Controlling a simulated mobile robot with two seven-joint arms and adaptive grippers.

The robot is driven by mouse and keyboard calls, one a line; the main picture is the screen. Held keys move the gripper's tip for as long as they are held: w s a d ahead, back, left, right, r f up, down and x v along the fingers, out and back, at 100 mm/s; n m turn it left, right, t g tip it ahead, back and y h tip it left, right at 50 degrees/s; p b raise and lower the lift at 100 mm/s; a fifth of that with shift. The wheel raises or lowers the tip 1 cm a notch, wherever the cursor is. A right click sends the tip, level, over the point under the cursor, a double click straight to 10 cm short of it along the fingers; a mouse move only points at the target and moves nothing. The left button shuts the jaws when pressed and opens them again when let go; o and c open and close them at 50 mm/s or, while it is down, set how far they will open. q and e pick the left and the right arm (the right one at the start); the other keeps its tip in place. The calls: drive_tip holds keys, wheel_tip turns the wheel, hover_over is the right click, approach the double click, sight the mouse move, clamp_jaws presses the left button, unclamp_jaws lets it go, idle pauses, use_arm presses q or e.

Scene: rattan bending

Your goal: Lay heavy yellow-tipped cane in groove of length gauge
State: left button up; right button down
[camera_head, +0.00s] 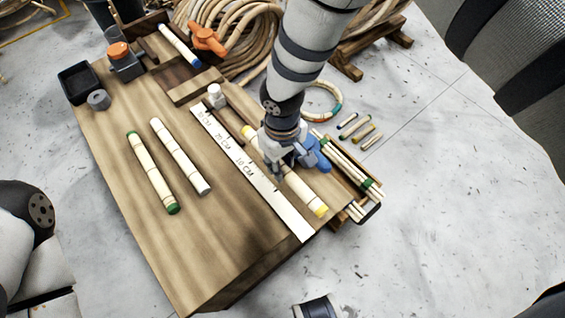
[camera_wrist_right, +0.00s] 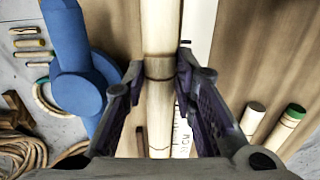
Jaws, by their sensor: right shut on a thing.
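The heavy yellow-tipped cane (camera_head: 304,193) is pale, with a yellow band at each end. It runs alongside the white scale of the length gauge (camera_head: 240,165), on its right side, roughly parallel to it. My right gripper (camera_head: 275,158) is shut on the middle of the cane; the wrist view shows the cane (camera_wrist_right: 159,30) between both fingers (camera_wrist_right: 160,80) at a dark joint ring. A dark wooden strip (camera_head: 226,124) shows past the cane's far end. The gripper and cane hide the groove, so I cannot tell whether the cane touches it. My left gripper is out of view.
A green-tipped cane (camera_head: 153,175) and a grey-tipped cane (camera_head: 180,157) lie on the bench (camera_head: 140,235) to the left. A blue clamp-like part (camera_head: 317,155) stands close right of my gripper. A rack of thin canes (camera_head: 355,170) is beyond it. The bench's near left is clear.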

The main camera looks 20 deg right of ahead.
sight(285, 170)
drive_tip(key=f, duration=0.2)
drive_tip(key=f+b, duration=0.1)
drive_tip(key=f, duration=0.1)
drive_tip(key=shift+w+d, duration=0.3)
drive_tip(key=shift+d, duration=0.1)
drive_tip(key=shift+f, duration=0.2)
drive_tip(key=c, duration=1.3)
unclamp_jaws()
drive_tip(key=shift+r, duration=0.1)
wheel_tip(285, 170, up, 12)
drive_tip(key=p, duration=0.2)
drive_tip(key=shift+r+p, duration=0.15)
drive_tip(key=shift+p, duration=0.25)
